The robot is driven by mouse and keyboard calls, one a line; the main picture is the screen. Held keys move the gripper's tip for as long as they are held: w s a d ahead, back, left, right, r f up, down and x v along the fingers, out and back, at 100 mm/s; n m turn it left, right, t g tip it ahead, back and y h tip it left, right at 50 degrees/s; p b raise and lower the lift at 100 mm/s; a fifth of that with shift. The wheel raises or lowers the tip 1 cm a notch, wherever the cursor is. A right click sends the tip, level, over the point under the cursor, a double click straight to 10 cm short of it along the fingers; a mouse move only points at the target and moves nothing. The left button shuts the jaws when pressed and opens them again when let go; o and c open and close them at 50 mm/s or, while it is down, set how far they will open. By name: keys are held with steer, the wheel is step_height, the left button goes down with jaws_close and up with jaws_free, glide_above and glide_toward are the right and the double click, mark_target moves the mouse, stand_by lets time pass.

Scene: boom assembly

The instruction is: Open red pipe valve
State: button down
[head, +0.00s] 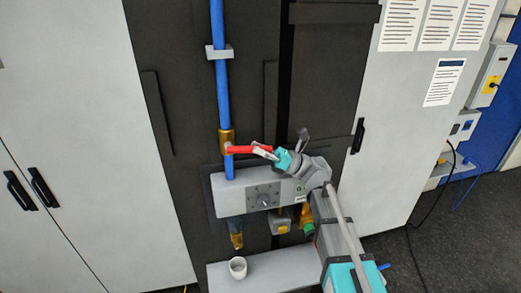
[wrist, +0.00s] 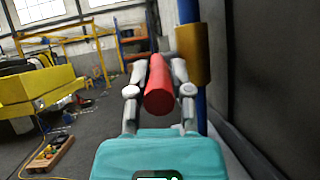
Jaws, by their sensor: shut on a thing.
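The red valve handle (head: 245,149) sticks out to the right from the brass valve body (head: 227,139) on the vertical blue pipe (head: 218,85). The handle lies nearly level, across the pipe. My gripper (head: 264,151) is at the handle's free right end. In the wrist view my gripper (wrist: 159,88) has its two grey fingers on either side of the red handle (wrist: 159,86), shut on it. The blue pipe (wrist: 188,12) and brass body (wrist: 193,54) stand just right of the fingers there.
A grey box with a dial (head: 264,199) sits below the handle. A white cup (head: 237,267) stands on a grey shelf (head: 275,272) lower down. Dark panels stand close behind the pipe. Yellow equipment (wrist: 40,92) and a box on the floor (wrist: 50,153) show at left in the wrist view.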

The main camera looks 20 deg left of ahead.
steer(key=c, duration=0.5)
jaws_free()
steer(key=shift+w+f, duration=0.15)
steer(key=shift+w, duration=0.05)
steer(key=shift+c, duration=0.2)
steer(key=shift+s, duration=0.15)
